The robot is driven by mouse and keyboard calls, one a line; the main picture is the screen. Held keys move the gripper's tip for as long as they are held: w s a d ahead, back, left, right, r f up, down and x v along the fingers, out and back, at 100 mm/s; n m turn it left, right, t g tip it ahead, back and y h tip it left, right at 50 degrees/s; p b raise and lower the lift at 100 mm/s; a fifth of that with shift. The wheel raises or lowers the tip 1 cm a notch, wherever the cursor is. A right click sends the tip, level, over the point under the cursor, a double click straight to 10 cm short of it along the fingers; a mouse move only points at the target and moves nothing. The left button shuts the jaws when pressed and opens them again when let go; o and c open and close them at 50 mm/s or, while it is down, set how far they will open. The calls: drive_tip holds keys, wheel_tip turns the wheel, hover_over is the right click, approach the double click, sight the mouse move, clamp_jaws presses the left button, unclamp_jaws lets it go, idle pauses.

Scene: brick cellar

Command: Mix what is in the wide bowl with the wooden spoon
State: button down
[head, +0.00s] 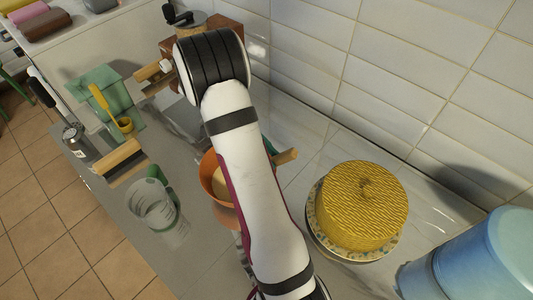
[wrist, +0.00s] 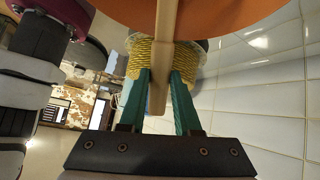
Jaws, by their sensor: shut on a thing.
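The wide orange bowl (head: 207,172) stands on the counter in the head view, partly hidden behind my arm. Something pale tan shows inside it, but I cannot tell whether it is the contents or part of the spoon. The end of the wooden spoon's handle (head: 287,156) sticks out to the right of my arm. In the wrist view my gripper (wrist: 160,78) has its green fingers shut on the spoon handle (wrist: 164,35). The orange bowl (wrist: 230,14) fills the top of that view. The spoon's head cannot be made out clearly.
A yellow woven round thing (head: 362,205) on a patterned plate and a blue canister (head: 480,258) stand to the right. A clear jug with a green handle (head: 153,205) stands left of the bowl. A green box (head: 98,88) and a grinder (head: 187,20) are farther back. The tiled wall bounds the right.

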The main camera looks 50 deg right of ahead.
drive_tip(key=shift+r, duration=0.1)
drive_tip(key=s+d+r, duration=0.4)
drive_tip(key=s+r, duration=0.3)
drive_tip(key=r, duration=0.2)
drive_tip(key=shift+s+d, duration=0.15)
drive_tip(key=shift+s, duration=0.1)
idle(0.7)
idle(0.4)
wheel_tip(320, 180, up, 4)
idle(0.4)
drive_tip(key=shift+w, duration=0.1)
